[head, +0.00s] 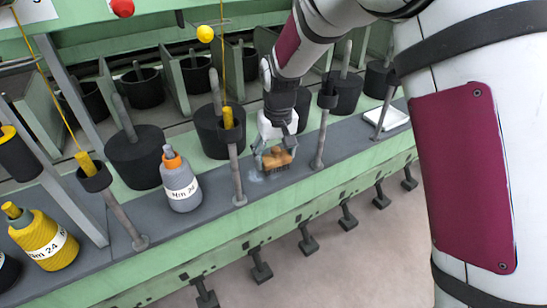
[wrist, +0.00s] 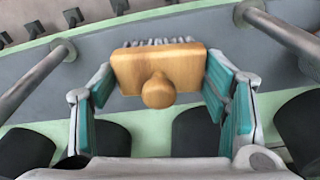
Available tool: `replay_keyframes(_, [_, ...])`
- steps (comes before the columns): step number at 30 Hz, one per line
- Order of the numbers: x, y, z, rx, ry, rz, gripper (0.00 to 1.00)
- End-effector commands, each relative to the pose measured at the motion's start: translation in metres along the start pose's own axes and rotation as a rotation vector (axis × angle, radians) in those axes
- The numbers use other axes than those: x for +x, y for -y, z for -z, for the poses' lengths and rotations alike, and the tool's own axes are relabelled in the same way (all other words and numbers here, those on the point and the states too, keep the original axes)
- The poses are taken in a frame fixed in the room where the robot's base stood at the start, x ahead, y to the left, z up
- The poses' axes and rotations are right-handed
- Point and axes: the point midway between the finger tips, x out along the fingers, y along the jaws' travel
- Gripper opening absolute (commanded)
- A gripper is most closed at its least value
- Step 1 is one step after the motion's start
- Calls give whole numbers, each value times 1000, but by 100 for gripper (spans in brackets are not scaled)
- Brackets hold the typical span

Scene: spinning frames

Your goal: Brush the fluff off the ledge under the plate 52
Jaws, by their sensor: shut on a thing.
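My gripper (head: 276,150) is shut on the brush, with one finger on each side. In the wrist view the brush block (wrist: 155,66) and its round knob lie between the teal finger pads, and the pale bristles point away toward the ledge. A small patch of pale fluff (head: 256,175) lies on the ledge just left of the brush. Whether the bristles touch the ledge is unclear. No plate numbered 52 is readable.
A white tray (head: 388,118) lies to the right. Posts (head: 236,175) rise from the ledge, and black pots (head: 135,158) stand behind it.

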Motion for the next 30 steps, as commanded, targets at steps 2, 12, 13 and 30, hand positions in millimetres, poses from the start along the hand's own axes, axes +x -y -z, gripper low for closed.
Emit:
replay_keyframes(2, [-10,-1,0,1,-1,0,33])
replay_keyframes(12, [-32,-3,-1,2,-1,0,33])
replay_keyframes(13, [-32,-4,-1,2,-1,0,33])
replay_keyframes(30, [-29,-4,5,3,0,0,33])
